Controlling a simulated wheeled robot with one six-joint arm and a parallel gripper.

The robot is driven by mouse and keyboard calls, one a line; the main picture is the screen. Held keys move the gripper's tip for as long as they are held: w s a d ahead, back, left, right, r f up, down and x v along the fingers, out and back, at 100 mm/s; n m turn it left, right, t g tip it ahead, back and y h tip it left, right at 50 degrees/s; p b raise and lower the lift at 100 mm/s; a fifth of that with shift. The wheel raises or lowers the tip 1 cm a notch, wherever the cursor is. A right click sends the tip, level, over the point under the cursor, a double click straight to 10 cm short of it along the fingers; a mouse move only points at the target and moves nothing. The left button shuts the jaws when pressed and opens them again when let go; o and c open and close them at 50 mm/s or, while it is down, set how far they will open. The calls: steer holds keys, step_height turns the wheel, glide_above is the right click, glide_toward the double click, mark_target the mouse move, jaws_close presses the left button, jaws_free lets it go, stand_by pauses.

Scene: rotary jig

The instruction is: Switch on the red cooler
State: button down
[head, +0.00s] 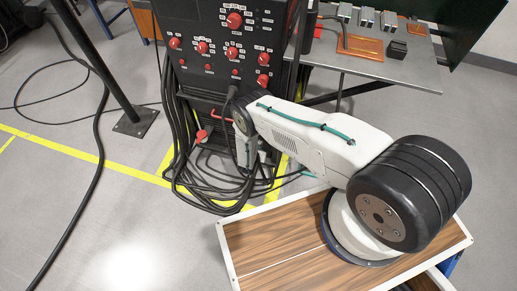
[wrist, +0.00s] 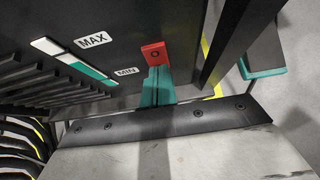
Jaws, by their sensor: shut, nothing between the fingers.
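A black unit with a slotted grille (wrist: 45,85) and a MAX/MIN level strip (wrist: 75,58) fills the left of the wrist view. A small red switch (wrist: 153,51) with a dark round mark is on its face, right of the MIN label. My gripper (wrist: 157,72) has its teal fingers together and empty, with the tips right below the red switch in the picture. I cannot tell whether they touch it. In the head view my arm reaches to the low part of the black cabinet (head: 200,78) and hides most of the gripper and switch.
Black cables (head: 195,185) lie looped on the floor around the cabinet. A black post (head: 103,70) with a foot plate stands to the left. A table (head: 375,68) with small parts stands behind my arm.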

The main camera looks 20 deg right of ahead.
steer(key=shift+w+d, duration=0.1)
steer(key=shift+w, duration=0.05)
steer(key=shift+r, duration=0.1)
stand_by(0.3)
steer(key=shift+r, duration=0.7)
steer(key=s+f+v, duration=0.1)
steer(key=v, duration=1.2)
steer(key=shift+s+a+f, duration=0.2)
steer(key=shift+a, duration=0.3)
